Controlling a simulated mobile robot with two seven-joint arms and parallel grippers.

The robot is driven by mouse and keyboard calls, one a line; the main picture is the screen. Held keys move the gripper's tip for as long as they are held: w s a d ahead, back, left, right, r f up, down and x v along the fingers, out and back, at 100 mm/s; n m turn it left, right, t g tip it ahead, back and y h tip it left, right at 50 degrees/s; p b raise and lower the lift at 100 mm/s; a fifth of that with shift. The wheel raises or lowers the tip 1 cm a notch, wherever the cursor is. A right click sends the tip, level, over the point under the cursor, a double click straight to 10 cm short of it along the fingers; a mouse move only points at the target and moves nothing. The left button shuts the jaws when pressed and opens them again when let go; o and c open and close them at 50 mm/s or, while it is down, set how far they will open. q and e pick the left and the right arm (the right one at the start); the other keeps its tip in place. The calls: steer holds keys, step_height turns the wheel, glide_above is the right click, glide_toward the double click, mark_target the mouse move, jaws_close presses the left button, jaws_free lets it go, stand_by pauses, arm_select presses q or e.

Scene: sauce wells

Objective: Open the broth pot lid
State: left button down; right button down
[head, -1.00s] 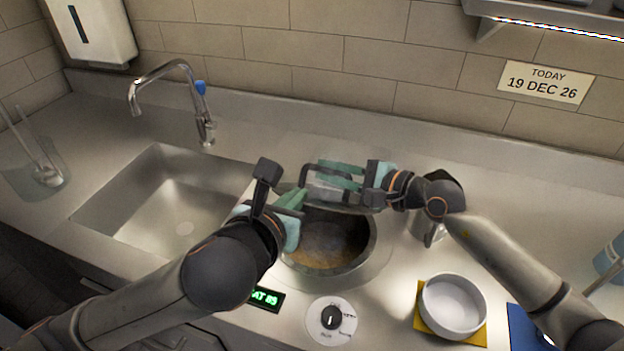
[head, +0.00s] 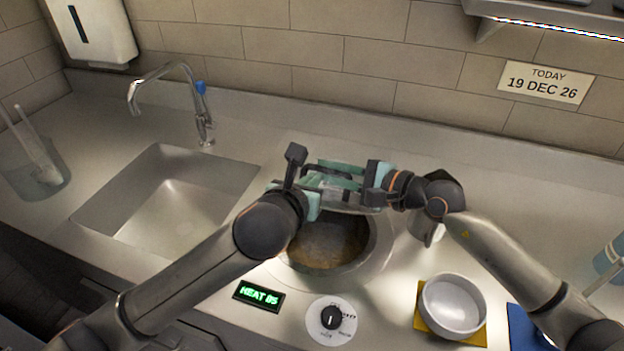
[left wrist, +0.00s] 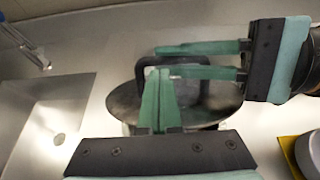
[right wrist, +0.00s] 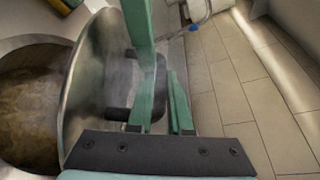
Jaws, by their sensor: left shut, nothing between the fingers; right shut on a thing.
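The broth pot (head: 372,240) is sunk in the counter, its mouth largely uncovered, with brown broth (head: 322,250) inside. Its round metal lid (right wrist: 88,85) stands tilted up at the far side of the opening. In the head view the grippers mostly hide the lid. My right gripper (right wrist: 160,75) is shut on the lid's black handle (right wrist: 120,113). My left gripper (left wrist: 156,85) is shut and empty, in front of the lid (left wrist: 225,103) and close to the handle and the right fingers. I cannot tell whether it touches them.
A sink (head: 165,205) with a faucet (head: 165,75) lies left. In front are a heat display (head: 259,295) and a knob (head: 331,317). A white bowl (head: 453,305) stands on a yellow mat at the front right. The counter behind the pot is clear.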

arm_select(q)
steer(key=shift+w, duration=0.1)
arm_select(e)
steer(key=shift+d+f, duration=0.2)
steer(key=shift+f, duration=0.05)
